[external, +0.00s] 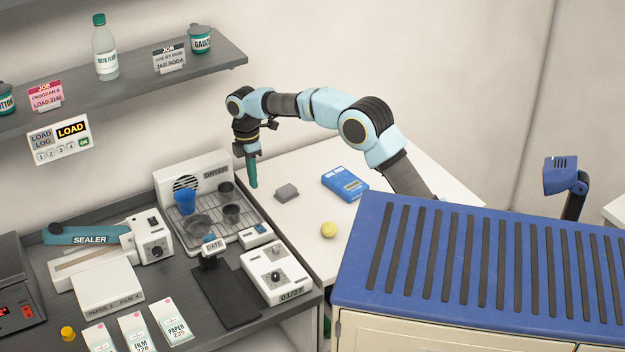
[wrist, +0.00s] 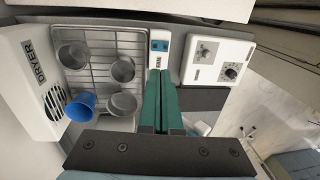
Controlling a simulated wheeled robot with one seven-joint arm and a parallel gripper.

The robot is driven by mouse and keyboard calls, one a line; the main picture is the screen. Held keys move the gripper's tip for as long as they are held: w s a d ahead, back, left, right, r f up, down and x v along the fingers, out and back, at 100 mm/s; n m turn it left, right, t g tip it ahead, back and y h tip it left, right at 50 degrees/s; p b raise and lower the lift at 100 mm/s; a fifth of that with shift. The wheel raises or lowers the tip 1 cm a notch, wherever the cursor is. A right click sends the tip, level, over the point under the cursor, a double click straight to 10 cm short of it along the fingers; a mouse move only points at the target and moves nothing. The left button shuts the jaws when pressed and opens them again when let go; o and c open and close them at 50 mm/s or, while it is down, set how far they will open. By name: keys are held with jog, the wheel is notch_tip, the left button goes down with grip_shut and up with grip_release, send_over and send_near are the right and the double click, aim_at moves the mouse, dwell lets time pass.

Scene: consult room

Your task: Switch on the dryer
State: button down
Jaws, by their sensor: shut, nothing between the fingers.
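The white dryer (external: 216,172) stands at the back of the left counter, with a round dark vent on its front. It also shows at the left of the wrist view (wrist: 32,85). A wire rack (external: 222,245) in front of it bears a blue cup (external: 185,202) and several grey cups. A small white box with a blue rocker switch (wrist: 159,46) sits beside the rack; it also shows in the external view (external: 256,235). My gripper (external: 253,185) is shut and empty, pointing down above the counter. In the wrist view its green fingertips (wrist: 164,72) appear just below the switch box.
A white box with dials (external: 272,274) and a dark mat (external: 226,296) lie near the counter's front. A sealer (external: 92,236) is at left. The white table (external: 300,235) holds a grey block, a blue device (external: 345,184) and a yellow ball (external: 328,230). A shelf (external: 120,82) hangs above.

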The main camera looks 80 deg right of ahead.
aim_at(262, 230)
jog(key=shift+b, duration=0.3)
jog(key=shift+s+a+r+b, duration=0.2)
jog(key=shift+s+a+b, duration=0.3)
jog(key=shift+b, duration=2.35)
jog(key=f+p, duration=0.1)
jog(key=f, duration=0.8)
jog(key=s+a+f+p, duration=0.1)
jog(key=f, duration=0.4)
jog(key=shift+a+p, duration=0.1)
jog(key=shift+p, duration=0.2)
